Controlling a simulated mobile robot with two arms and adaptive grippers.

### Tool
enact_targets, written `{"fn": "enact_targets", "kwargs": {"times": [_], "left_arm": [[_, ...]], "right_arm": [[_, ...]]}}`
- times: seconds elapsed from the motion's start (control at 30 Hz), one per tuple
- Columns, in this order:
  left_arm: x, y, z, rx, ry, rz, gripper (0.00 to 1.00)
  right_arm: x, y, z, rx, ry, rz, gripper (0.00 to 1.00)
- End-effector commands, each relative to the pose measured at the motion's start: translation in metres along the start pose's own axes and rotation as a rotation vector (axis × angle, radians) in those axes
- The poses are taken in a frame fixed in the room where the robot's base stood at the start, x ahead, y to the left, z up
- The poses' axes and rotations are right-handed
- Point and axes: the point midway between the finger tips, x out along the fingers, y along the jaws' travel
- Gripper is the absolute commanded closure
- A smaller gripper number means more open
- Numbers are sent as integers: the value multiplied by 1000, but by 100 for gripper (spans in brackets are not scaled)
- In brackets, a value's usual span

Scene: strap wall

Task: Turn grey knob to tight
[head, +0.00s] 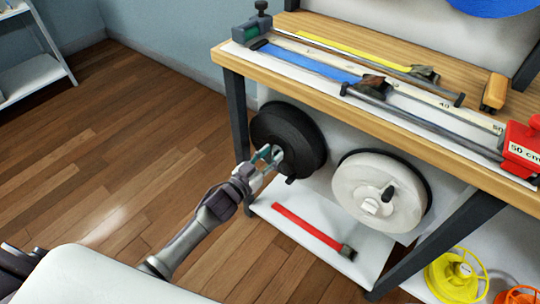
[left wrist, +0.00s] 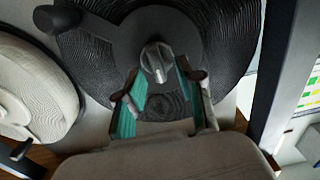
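The grey knob (left wrist: 155,62) sits at the hub of the black reel (left wrist: 95,55), which hangs under the bench. In the head view the black reel (head: 300,135) is at the middle left and the grey knob (head: 277,153) is partly hidden by my gripper. My left gripper (head: 269,156) points at the hub. In the left wrist view its two teal-lined fingers (left wrist: 158,72) stand apart, with the knob between or just beyond their tips. I cannot tell whether they touch it. No tight marking is legible. My right gripper is not in view.
A white reel (head: 350,185) with a dark crank handle hangs right of the black one. The black reel's own crank handle (left wrist: 58,18) sticks out at upper left in the wrist view. The bench edge (head: 350,110) is above. A red strap (head: 305,226) lies on the lower shelf.

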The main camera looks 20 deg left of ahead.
Motion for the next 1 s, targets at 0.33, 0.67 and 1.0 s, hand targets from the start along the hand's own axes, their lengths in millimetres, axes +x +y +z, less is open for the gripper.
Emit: {"fn": "enact_targets", "kwargs": {"times": [0.33,0.67,1.0], "left_arm": [[0,0,0,0,1,0,100],[0,0,-1,46,1,0,100],[0,3,0,279,0,-1,100]], "right_arm": [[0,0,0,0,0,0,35],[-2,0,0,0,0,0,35],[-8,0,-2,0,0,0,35]]}}
